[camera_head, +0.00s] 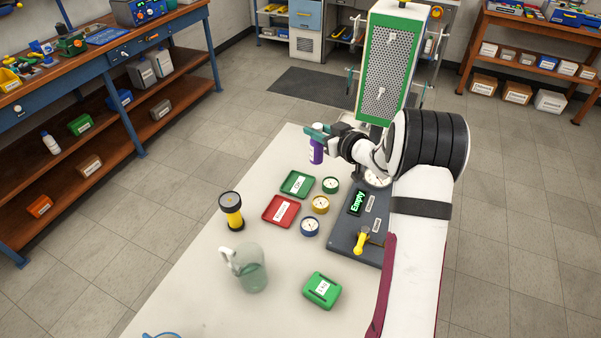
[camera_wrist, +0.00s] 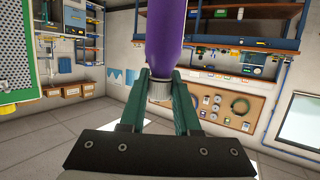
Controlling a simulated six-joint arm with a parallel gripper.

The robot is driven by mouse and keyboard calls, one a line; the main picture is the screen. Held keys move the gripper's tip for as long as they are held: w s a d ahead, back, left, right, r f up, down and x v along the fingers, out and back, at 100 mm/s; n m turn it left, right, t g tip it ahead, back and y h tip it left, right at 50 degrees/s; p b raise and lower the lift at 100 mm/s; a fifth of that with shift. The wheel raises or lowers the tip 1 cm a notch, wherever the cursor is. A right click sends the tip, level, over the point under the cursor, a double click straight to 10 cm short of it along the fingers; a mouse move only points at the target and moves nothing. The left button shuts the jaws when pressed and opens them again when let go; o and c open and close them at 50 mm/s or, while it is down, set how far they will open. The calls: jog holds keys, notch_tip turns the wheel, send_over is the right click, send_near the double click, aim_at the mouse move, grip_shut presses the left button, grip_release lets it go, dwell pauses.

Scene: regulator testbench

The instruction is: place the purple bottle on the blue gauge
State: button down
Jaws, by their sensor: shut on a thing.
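The purple bottle (camera_head: 316,151) is held upright above the far part of the white table in the head view. My gripper (camera_head: 319,132) is shut on its top end. In the wrist view the purple bottle (camera_wrist: 166,40) fills the upper middle, and the green fingers of my gripper (camera_wrist: 160,92) close on its pale cap. The blue gauge (camera_head: 310,226) lies flat on the table with a white dial, nearer the camera than the bottle. Nothing stands on it. The bottle is apart from it.
A yellow gauge (camera_head: 320,204), a green gauge (camera_head: 330,185), a red tray (camera_head: 272,211) and a green tray (camera_head: 288,184) lie close by. A grey panel (camera_head: 343,244) is to the right. A yellow-black cylinder (camera_head: 231,212), a jug (camera_head: 252,275) and a green box (camera_head: 322,298) stand nearby.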

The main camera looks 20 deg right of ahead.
jog(key=s+d+r+n+y, duration=0.1)
jog(key=s, duration=0.9)
jog(key=s+d+r+n+y, duration=0.1)
jog(key=s+r, duration=0.1)
jog(key=s, duration=0.9)
jog(key=w+a+f, duration=0.8)
jog(key=a+f, duration=0.1)
jog(key=f, duration=0.2)
jog(key=shift+f+g+y, duration=0.25)
jog(key=shift+g+y, duration=0.15)
jog(key=shift+f, duration=0.15)
jog(key=c, duration=0.6)
grip_release()
jog(key=shift+d, duration=0.1)
